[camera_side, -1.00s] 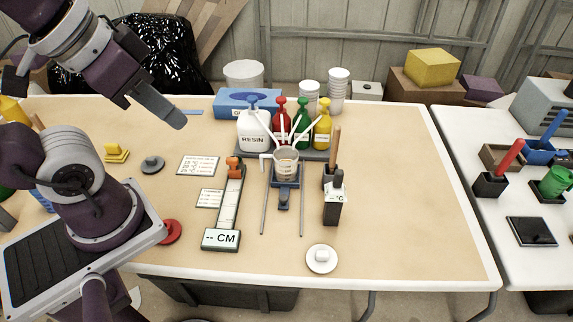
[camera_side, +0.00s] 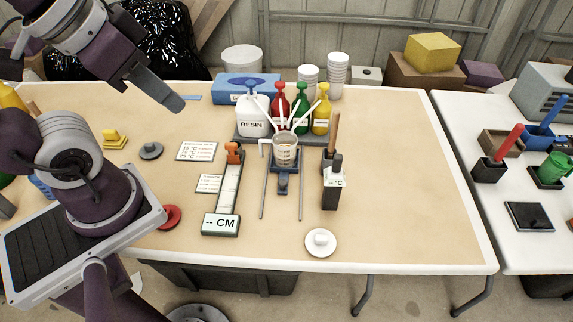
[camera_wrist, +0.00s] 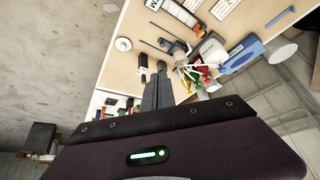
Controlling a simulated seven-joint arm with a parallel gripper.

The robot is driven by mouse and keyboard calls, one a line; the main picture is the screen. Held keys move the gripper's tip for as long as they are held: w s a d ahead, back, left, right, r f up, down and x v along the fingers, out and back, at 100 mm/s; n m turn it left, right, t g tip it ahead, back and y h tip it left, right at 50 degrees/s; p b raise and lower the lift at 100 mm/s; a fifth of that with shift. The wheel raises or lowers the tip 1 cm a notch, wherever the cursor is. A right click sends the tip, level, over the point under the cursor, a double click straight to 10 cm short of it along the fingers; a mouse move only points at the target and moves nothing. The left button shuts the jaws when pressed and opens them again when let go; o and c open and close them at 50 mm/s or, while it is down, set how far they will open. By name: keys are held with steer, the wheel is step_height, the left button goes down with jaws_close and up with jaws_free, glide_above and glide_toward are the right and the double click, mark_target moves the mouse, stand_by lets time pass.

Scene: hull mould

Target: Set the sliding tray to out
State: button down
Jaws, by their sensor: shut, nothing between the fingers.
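The sliding tray (camera_side: 283,184) is a small dark blue piece between two thin parallel rails. It sits at the rear part of the rails, close to the pump bottles, and the rails run on bare toward the table's front. A clear measuring cup (camera_side: 285,150) with pale sticks in it stands at the tray and hides part of it. My gripper (camera_side: 177,103) is shut and empty, above the table's left rear part, well left of the tray and apart from it. In the wrist view, my shut fingers (camera_wrist: 158,90) point toward the crowded tabletop.
A resin jug (camera_side: 253,122) and red, green and yellow pump bottles stand behind the tray. A measuring board (camera_side: 228,190) lies left of the rails. A dark upright holder (camera_side: 332,190) stands to their right. A white disc (camera_side: 321,242) lies in front; the table's right side is clear.

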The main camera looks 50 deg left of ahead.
steer(key=c, duration=1.8)
jaws_free()
steer(key=shift+w, duration=0.1)
steer(key=shift+c, duration=0.2)
steer(key=o, duration=0.6)
steer(key=shift+g, duration=0.8)
steer(key=w, duration=0.5)
steer(key=shift+r, duration=0.35)
steer(key=g, duration=0.5)
glide_above(283, 182)
step_height(283, 182, down, 12)
steer(key=f, duration=0.1)
steer(key=f+g, duration=0.1)
steer(key=f, duration=0.7)
steer(key=f+g, duration=0.1)
steer(key=f, duration=0.7)
steer(key=f+g, duration=0.1)
steer(key=f, duration=0.7)
steer(key=shift+w+g, duration=0.3)
steer(key=shift+r, duration=0.1)
